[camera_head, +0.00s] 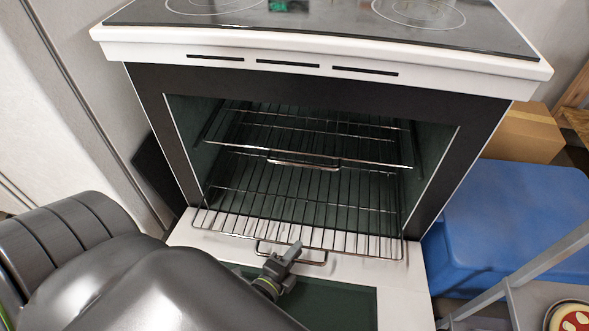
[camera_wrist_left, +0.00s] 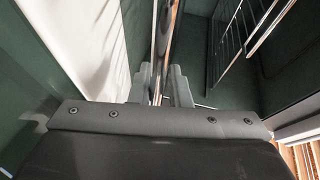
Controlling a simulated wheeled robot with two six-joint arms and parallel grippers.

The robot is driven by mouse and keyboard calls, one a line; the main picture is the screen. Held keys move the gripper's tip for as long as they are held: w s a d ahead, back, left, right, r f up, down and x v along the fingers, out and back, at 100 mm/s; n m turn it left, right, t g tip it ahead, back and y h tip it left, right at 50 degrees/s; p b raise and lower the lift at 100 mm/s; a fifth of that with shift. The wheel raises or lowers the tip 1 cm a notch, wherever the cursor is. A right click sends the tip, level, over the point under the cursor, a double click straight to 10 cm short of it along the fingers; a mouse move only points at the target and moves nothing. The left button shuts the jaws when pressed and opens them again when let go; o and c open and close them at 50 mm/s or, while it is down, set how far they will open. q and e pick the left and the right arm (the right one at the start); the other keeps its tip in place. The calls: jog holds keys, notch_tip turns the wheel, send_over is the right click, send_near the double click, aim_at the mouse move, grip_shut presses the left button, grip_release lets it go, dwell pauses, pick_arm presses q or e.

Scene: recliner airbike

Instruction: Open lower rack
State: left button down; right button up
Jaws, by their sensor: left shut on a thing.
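The oven is open, with its door (camera_head: 400,290) folded down at the front. The lower rack (camera_head: 300,205) is a wire grid, and its front part sticks out of the oven over the door. My left gripper (camera_head: 291,252) is at the rack's front handle loop (camera_head: 315,262) and is shut on it. In the left wrist view the fingers (camera_wrist_left: 160,82) close around a metal bar (camera_wrist_left: 165,45). The upper rack (camera_head: 310,135) sits inside the oven with its own front handle. My right gripper is not in view.
The white stove top edge (camera_head: 320,52) overhangs the oven opening. A blue box (camera_head: 515,215) and a cardboard box (camera_head: 525,133) stand to the right. A grey wall panel (camera_head: 85,90) is close on the left.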

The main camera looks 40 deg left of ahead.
pick_arm(q)
jog(key=shift+s+f, duration=0.2)
jog(key=shift+f, duration=0.2)
jog(key=c, duration=1.5)
grip_release()
jog(key=shift+w, duration=0.1)
jog(key=shift+w+r, duration=0.1)
jog(key=shift+r, duration=0.1)
